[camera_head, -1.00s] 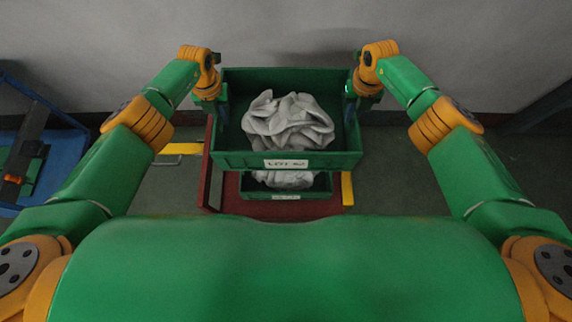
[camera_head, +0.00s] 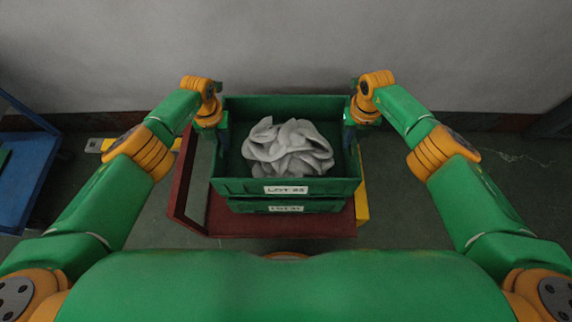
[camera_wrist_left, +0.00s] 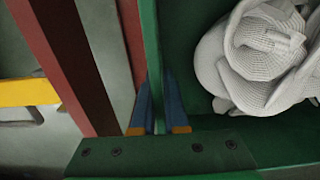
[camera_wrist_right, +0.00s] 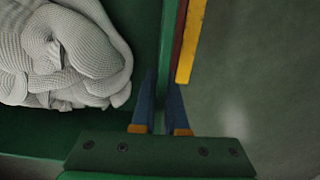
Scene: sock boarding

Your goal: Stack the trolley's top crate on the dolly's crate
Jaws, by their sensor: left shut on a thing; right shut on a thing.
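A green crate (camera_head: 236,186) with a "LOT" label holds grey-white knitted socks (camera_head: 288,147). It is directly above a second green crate (camera_head: 245,206), whose labelled front shows just below it. I cannot tell whether the two crates touch. The lower crate is on a dark red dolly (camera_head: 230,226). My left gripper (camera_head: 222,130) is shut on the upper crate's left wall; its blue fingers (camera_wrist_left: 158,105) straddle that wall in the left wrist view. My right gripper (camera_head: 350,130) is shut on the right wall, and its fingers (camera_wrist_right: 160,105) straddle it in the right wrist view.
A blue trolley (camera_head: 28,165) stands at the far left. A grey wall (camera_head: 290,50) is behind the crates. The floor at the right (camera_head: 410,205) is clear.

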